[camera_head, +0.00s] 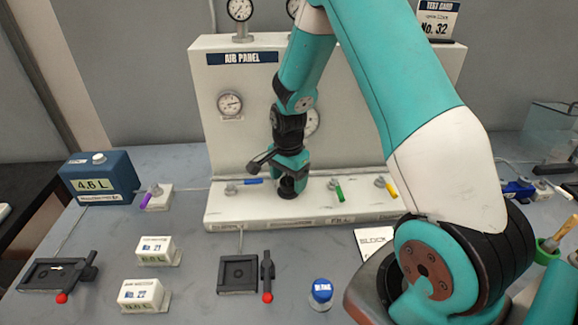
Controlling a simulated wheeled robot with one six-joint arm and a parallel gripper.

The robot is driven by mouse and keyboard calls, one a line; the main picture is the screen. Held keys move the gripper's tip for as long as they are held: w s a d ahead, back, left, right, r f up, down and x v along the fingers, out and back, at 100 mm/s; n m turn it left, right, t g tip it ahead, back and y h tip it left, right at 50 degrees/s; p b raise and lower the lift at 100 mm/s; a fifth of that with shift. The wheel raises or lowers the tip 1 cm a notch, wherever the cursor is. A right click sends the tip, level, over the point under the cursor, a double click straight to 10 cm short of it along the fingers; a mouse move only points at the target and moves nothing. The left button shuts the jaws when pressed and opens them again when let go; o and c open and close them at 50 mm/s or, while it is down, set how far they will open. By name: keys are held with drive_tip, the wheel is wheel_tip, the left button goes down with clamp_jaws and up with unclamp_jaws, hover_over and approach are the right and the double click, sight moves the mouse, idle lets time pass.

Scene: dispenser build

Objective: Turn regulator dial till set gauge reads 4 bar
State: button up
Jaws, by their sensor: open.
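The white air panel (225,65) stands upright at the back of the table. A gauge (230,103) is on its left face, and a second gauge (312,120) is partly hidden behind my arm. Another gauge (239,10) stands on a post on top, with one more (293,8) partly cut off beside it. The needles are too small to read, and I cannot tell which is the set gauge. My gripper (287,186) is open in front of the panel's lower middle, above its base ledge. The regulator dial is not clearly visible; my arm may hide it.
Valves with blue (253,181), green (339,193) and yellow (391,189) handles line the ledge. A blue box (98,178) stands at left. Black clamps (238,273), white blocks (155,251) and a blue-capped jar (322,291) occupy the front. My arm covers the right middle.

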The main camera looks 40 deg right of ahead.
sight(289, 177)
wheel_tip(289, 177, up, 17)
drive_tip(key=b, duration=0.2)
drive_tip(key=shift+r, duration=0.15)
idle(0.4)
drive_tip(key=s+a+r+n+y, duration=0.3)
drive_tip(key=s+a+n+y, duration=0.1)
drive_tip(key=s+a+n, duration=1.8)
drive_tip(key=shift+s+a+r+n, duration=0.15)
drive_tip(key=shift+s+a+n, duration=0.15)
drive_tip(key=shift+s+n, duration=0.15)
drive_tip(key=shift+w, duration=0.1)
